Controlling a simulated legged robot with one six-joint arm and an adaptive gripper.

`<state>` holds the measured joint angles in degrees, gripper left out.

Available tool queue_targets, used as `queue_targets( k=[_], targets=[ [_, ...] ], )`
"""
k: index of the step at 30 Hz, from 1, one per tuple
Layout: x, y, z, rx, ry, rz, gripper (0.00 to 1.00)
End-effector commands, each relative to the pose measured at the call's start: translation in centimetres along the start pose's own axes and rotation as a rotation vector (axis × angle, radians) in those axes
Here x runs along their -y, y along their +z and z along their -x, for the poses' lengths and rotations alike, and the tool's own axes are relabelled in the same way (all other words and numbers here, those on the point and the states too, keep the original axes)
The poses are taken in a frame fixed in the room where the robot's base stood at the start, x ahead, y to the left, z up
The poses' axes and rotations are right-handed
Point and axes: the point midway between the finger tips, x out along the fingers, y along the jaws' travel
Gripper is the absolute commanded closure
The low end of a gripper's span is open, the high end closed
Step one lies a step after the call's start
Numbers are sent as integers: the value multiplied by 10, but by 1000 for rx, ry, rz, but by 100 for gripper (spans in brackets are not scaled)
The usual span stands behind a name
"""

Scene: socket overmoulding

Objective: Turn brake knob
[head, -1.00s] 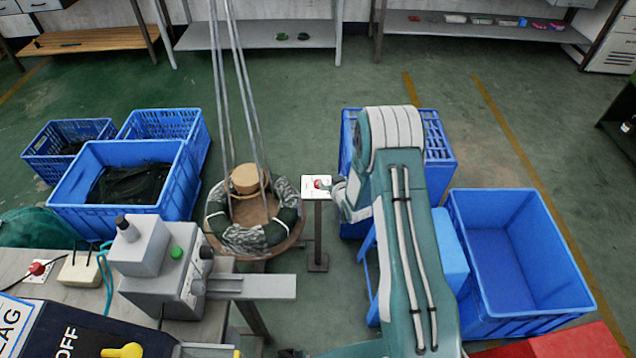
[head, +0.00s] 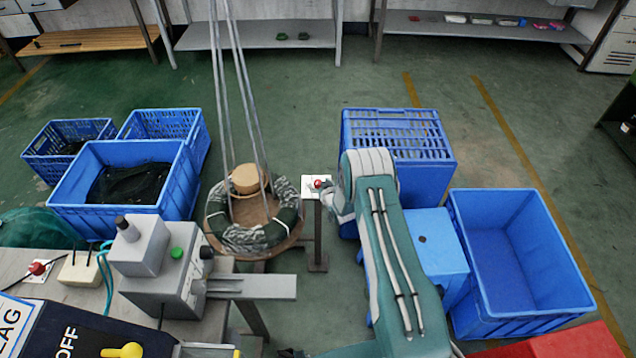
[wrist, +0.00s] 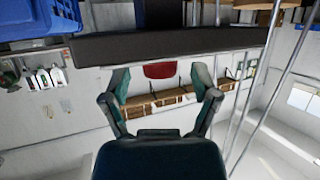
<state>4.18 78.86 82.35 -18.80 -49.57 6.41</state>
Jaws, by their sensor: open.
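A red knob (head: 318,183) sits on a small white plate (head: 309,194) on top of a thin dark post. My gripper (head: 325,197) is just to the right of the plate in the head view, small and partly hidden by my own wrist. In the wrist view my gripper (wrist: 160,82) is open, its two fingers spread with nothing held between them. A red part (wrist: 158,71), which looks like the knob, shows between the fingertips, under a wide dark bar (wrist: 170,43). I cannot tell whether either finger touches it.
Blue crates (head: 518,265) stand right of and behind my arm, others (head: 120,210) at the left. A wooden reel (head: 290,243) with wound cable stands left of the post. Another red knob (head: 37,268) is on the bench at left, beside a grey machine (head: 165,285).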

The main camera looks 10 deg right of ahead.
Motion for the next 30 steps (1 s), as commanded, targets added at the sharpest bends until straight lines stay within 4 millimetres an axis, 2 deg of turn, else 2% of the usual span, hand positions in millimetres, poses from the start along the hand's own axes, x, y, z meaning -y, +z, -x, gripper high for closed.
queue_targets(
  k=[6, 14, 15, 17, 18, 20, 30],
  targets=[
    [0, 0, -14, 0, 0, 0, 22],
    [0, 0, -15, 0, 0, -1, 22],
    [0, 0, -15, 0, 0, 0, 31],
    [0, 0, -15, 0, 0, 0, 58],
    [0, 0, -15, 0, 0, 0, 76],
    [0, 0, -15, 0, 0, 0, 100],
    [1, 0, -16, 1, 10, -4, 100]
  ],
)
